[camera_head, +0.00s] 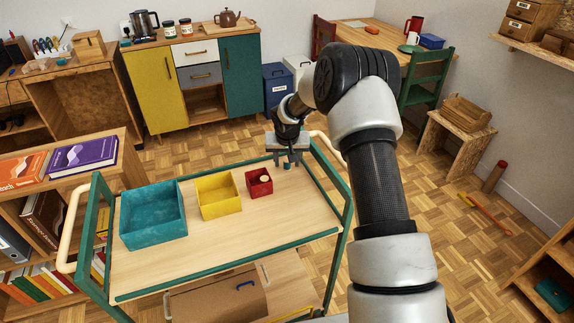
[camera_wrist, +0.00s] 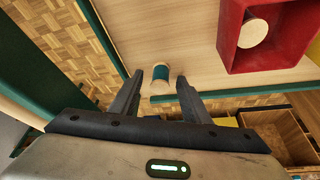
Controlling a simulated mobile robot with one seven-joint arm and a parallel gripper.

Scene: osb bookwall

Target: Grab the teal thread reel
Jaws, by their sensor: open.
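The teal thread reel (camera_wrist: 160,78) stands on the cart's wooden top, with pale ends and teal thread around its middle. In the head view the small teal reel (camera_head: 287,166) shows just below my gripper (camera_head: 288,158). In the wrist view my gripper (camera_wrist: 164,82) is open, its two fingers apart on either side of the reel in the picture. Nothing is held. I cannot tell how high the fingertips are above the cart top.
The cart top (camera_head: 275,215) carries a red box (camera_head: 259,190) with a pale round thing inside, a yellow box (camera_head: 219,208) and a larger teal box (camera_head: 153,230) to the left. A green rim edges the cart. The top's right part is clear.

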